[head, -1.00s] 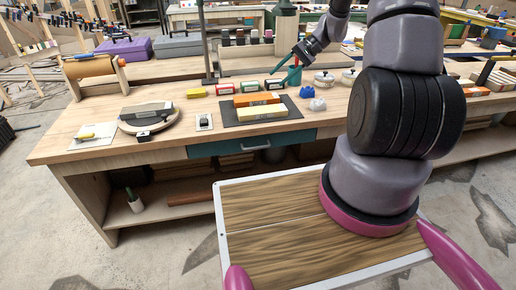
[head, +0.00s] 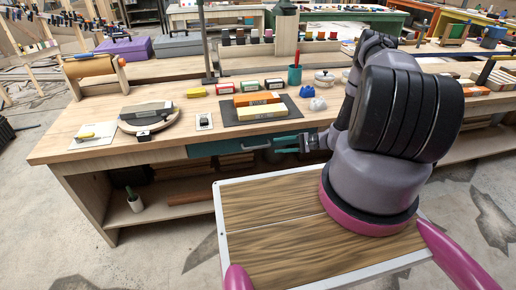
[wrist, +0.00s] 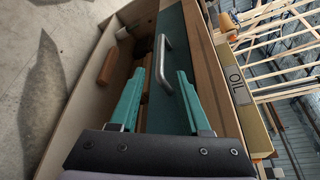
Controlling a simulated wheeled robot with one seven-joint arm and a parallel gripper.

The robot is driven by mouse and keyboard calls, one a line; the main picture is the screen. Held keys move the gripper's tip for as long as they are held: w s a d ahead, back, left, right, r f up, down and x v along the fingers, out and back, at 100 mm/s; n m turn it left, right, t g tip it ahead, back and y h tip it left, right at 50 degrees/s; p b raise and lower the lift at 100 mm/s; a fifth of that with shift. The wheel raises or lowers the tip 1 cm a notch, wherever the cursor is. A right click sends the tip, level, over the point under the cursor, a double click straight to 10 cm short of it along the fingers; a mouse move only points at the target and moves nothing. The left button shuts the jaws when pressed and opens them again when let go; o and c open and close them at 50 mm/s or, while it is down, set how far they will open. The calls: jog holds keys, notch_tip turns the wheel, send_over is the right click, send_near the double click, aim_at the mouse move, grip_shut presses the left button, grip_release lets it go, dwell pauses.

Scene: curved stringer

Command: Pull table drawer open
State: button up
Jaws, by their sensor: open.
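The table drawer (head: 229,146) has a dark teal front with a grey metal bar handle (head: 257,147). It sits under the wooden table top (head: 165,153) and looks closed. In the head view my gripper (head: 304,143) is in front of the drawer's right end, to the right of the handle. In the wrist view the drawer front (wrist: 174,75) and handle (wrist: 162,57) lie ahead, beyond the open teal fingers of my gripper (wrist: 156,88). The fingers are apart and empty. The handle's near end lies between the finger lines, but contact is not visible.
An oil-labelled box (wrist: 240,92) shows in the wrist view.

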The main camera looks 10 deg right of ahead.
aim_at(263, 147)
jog(key=x, duration=1)
grip_shut()
dwell(1.2)
